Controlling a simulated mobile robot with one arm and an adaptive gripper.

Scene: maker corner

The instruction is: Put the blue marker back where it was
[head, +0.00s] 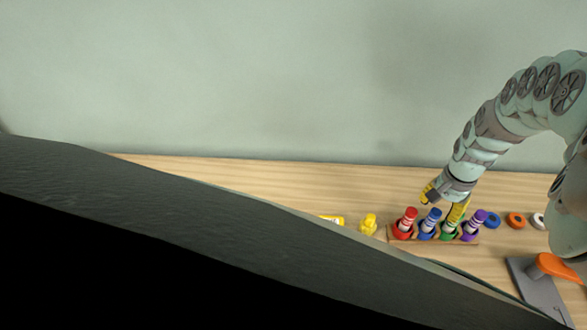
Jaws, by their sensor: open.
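The blue marker (430,220) stands in the wooden marker holder (402,239), in the slot between the red marker (406,220) and the green marker (449,228). It leans a little to the right. The purple marker (475,222) is at the right end, leaning right. My gripper (442,204) is open, with yellow fingers, just above the holder. One finger is up behind the blue marker and the other is in front of the green marker's upper part. I cannot tell whether a finger touches a marker.
A yellow figure (368,224) and a yellow item (333,220) lie left of the holder. Blue (491,220), orange (515,220) and white (537,220) rings lie to its right. A grey tool with an orange handle (558,267) stands at front right. The back of the table is clear.

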